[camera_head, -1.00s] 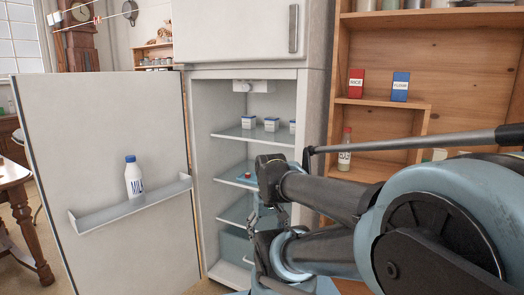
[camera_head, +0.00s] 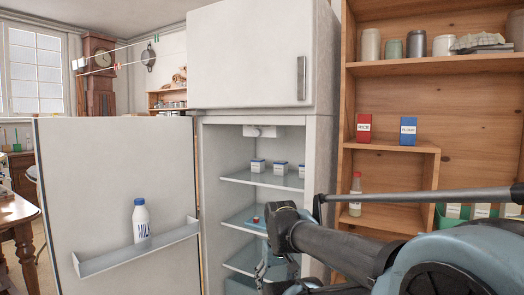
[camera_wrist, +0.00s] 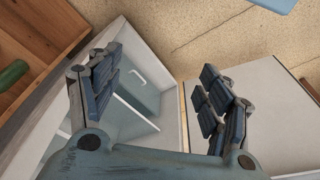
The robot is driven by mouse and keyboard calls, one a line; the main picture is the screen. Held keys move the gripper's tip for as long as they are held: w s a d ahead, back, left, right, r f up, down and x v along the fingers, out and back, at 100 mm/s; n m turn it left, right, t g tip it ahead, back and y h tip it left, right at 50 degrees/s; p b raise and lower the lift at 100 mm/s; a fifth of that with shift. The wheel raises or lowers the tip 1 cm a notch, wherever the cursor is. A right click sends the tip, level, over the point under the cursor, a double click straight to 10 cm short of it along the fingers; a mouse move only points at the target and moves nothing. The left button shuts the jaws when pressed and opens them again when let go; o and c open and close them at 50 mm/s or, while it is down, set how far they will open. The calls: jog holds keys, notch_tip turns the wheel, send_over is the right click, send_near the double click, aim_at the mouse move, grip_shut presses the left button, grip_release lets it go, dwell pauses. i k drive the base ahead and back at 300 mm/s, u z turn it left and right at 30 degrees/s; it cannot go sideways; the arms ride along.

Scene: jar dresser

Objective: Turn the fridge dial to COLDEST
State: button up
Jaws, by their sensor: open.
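The fridge (camera_head: 328,150) stands with its lower door (camera_head: 100,185) swung open to the left. A small white box with a round knob, which looks like the dial (camera_head: 262,131), sits under the ceiling of the open compartment; its marks are too small to read. My gripper (camera_wrist: 165,105) is open and empty in the wrist view, with its fingers spread. The wrist view looks down past the fridge's lower interior (camera_wrist: 140,95) to the floor. In the head view my gripper is low in front of the fridge, mostly hidden by my arm, well below the dial.
White tubs (camera_head: 280,168) stand on the upper fridge shelf (camera_head: 235,178). A milk bottle (camera_head: 141,219) stands in the door rack (camera_head: 95,268). A wooden shelf unit (camera_head: 480,85) with boxes and jars is on the right. The space before the dial looks clear.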

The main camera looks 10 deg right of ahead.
aim_at(257, 132)
jog(key=u, duration=1.25)
jog(key=k, duration=1.7)
jog(key=z, duration=0.8)
jog(key=i, duration=1)
